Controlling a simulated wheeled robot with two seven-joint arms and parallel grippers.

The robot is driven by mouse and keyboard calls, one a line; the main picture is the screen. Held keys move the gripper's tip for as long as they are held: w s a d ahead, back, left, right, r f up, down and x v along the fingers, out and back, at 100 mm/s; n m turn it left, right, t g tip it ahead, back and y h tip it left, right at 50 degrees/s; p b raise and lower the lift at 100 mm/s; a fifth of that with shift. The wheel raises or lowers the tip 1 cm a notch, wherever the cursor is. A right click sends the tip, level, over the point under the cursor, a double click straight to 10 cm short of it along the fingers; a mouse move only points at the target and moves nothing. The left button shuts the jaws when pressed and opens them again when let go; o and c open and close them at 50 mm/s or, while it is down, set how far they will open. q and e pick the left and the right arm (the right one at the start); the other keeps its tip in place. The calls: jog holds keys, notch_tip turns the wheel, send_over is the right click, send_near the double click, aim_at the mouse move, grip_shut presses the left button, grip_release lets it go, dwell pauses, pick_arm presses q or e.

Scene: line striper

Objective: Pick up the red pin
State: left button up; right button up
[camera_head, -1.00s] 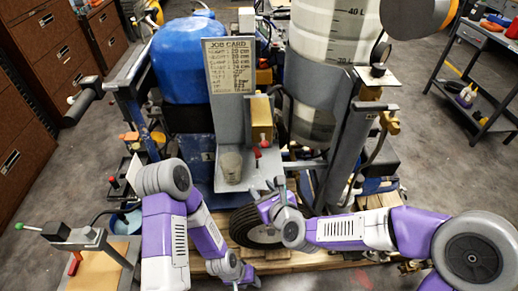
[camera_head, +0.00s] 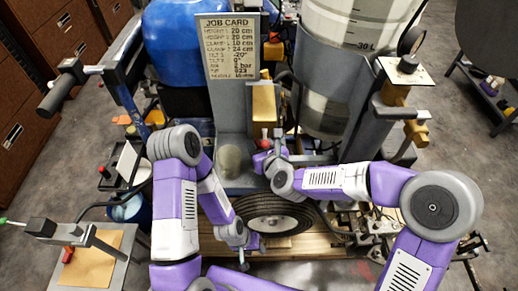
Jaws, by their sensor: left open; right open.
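A small red part (camera_head: 264,132) shows just below the brass block on the grey upright, above my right gripper. I cannot tell whether it is the red pin; my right gripper covers the spot beneath it. My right gripper (camera_head: 270,155) is open at the grey bracket, close to that red part. I cannot tell whether its fingers touch anything. My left gripper (camera_head: 243,256) is open and low, pointing down in front of the black wheel, with nothing seen between its fingers.
A job card (camera_head: 229,47) stands above a clear cup (camera_head: 230,160). A blue tank (camera_head: 185,45) and a translucent drum (camera_head: 345,55) flank the upright. The black wheel (camera_head: 290,222) sits below. A side stand (camera_head: 85,262) holds another red part (camera_head: 68,255) at left.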

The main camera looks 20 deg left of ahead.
jog(key=shift+w+a, duration=0.1)
jog(key=shift+w, duration=0.05)
grip_shut()
dwell(0.4)
